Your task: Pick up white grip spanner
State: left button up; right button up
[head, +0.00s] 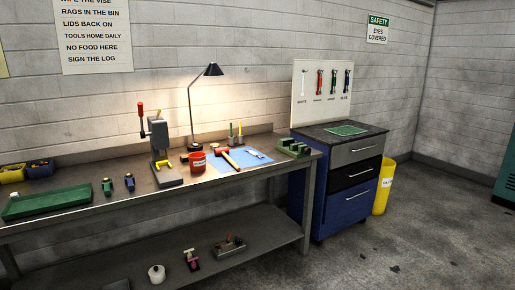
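A pale, silvery spanner-like tool (257,154) lies on a blue mat (228,166) on the workbench, to the right of a red-headed hammer (228,158). It is too small to tell its grip colour for sure. A pale tool board (341,108) stands on the cabinet against the wall. Red, green and blue-handled tools hang on it above small labels. At its left place, labelled white, a thin pale shape (303,82) shows; I cannot tell whether it is a spanner or an outline. Neither of my grippers is in view.
The steel workbench (105,216) also holds a press (161,150), a lamp (192,105), a red tub (197,162), a green tray (50,202) and a green block (293,147). A blue drawer cabinet (345,205) and yellow bin (384,188) stand right. Floor in front is clear.

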aim_at(252, 152)
jog(key=i, duration=1.35)
jog(key=i+l, duration=0.15)
jog(key=l+z, duration=0.05)
jog(key=l, duration=0.05)
